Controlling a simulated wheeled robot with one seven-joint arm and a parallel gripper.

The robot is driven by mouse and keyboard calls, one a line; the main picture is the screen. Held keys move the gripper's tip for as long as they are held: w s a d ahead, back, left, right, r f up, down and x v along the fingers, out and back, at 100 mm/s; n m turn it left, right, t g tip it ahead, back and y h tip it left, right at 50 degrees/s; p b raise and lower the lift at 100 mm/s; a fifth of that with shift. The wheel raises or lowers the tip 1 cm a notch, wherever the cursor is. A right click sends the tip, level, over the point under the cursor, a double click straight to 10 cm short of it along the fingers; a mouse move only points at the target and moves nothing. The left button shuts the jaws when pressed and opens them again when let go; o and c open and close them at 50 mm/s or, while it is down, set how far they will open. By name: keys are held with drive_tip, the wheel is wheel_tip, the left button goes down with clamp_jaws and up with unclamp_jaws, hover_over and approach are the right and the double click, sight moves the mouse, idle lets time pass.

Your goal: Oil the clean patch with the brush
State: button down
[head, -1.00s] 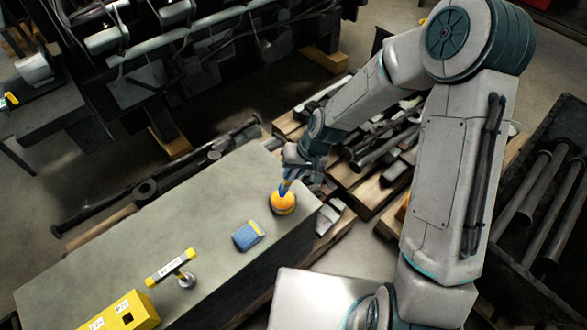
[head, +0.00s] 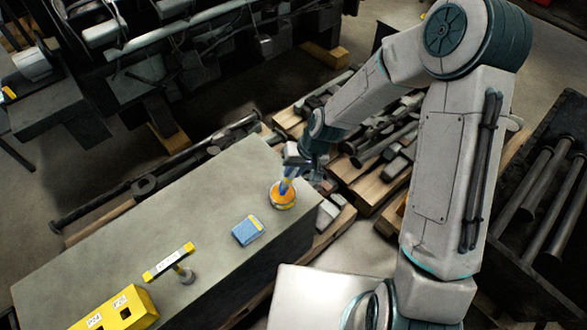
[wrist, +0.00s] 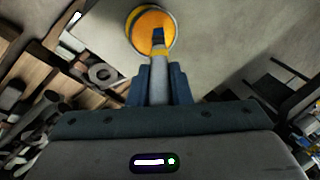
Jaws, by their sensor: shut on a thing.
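My gripper (head: 296,163) is shut on the brush (wrist: 157,88), whose grey handle stands between the two blue fingers in the wrist view. The brush has a yellow band and a blue end that points down at a round orange-yellow pot (head: 283,196) on the bench. In the wrist view the brush end overlaps the orange inside of the pot (wrist: 146,24); I cannot tell how deep it reaches. I cannot make out a clean patch in either view.
Pallets with metal parts (head: 370,165) lie behind. A dark crate of pipes (head: 535,190) is at right.

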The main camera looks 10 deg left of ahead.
drive_tip(key=shift+f+b, duration=0.5)
drive_tip(key=shift+f, duration=0.05)
idle(1.4)
drive_tip(key=shift+r, duration=0.1)
drive_tip(key=shift+r+p, duration=2.45)
drive_tip(key=shift+r, duration=1)
